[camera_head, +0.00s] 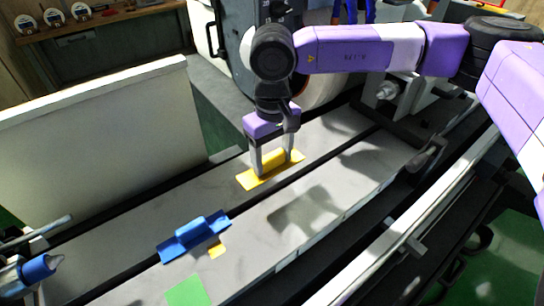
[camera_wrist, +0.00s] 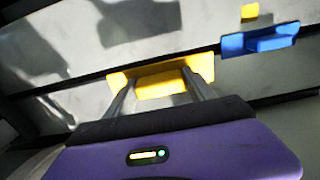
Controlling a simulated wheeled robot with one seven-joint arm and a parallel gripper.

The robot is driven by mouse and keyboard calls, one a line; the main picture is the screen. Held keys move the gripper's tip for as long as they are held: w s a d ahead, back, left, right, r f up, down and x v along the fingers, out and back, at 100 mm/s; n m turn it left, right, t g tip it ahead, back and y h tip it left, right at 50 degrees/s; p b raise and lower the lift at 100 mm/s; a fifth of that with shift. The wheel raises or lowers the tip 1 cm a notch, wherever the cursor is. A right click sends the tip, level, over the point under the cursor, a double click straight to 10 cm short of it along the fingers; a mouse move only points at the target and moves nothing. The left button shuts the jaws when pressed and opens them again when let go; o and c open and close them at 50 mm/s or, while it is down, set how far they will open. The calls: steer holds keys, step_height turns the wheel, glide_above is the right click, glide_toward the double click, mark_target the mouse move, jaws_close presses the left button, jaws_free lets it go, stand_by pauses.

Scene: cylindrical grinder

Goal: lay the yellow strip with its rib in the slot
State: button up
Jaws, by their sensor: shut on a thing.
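The yellow strip (camera_head: 257,179) has a raised block along its top and is between the fingers of my gripper (camera_head: 275,167) in the head view. My gripper points down and is shut on that block. The strip is low over the grey machine table, just beside the long dark slot (camera_head: 318,158); whether it touches the table I cannot tell. In the wrist view the yellow strip (camera_wrist: 203,66) lies along the near edge of the slot (camera_wrist: 80,79), between the two fingers. Its underside and rib are hidden.
A blue strip (camera_head: 179,247) of similar shape lies over the slot at lower left. A small yellow square (camera_head: 217,250) and a green square (camera_head: 188,291) are on the table near it. A pale upright panel (camera_head: 95,135) stands at the left. The grinding wheel (camera_head: 323,85) is behind my arm.

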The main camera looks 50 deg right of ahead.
mark_target(273, 168)
steer(key=shift+f, duration=0.1)
steer(key=shift+s+f+b, duration=0.1)
steer(key=shift+f+b, duration=0.15)
steer(key=shift+b, duration=0.3)
step_height(273, 168, down, 5)
steer(key=b, duration=0.5)
steer(key=shift+b, duration=1.1)
stand_by(1.2)
steer(key=shift+f+b, duration=1.2)
steer(key=shift+f, duration=0.15)
steer(key=o, duration=1.5)
steer(key=shift+r, duration=0.1)
steer(key=shift+r, duration=3.9)
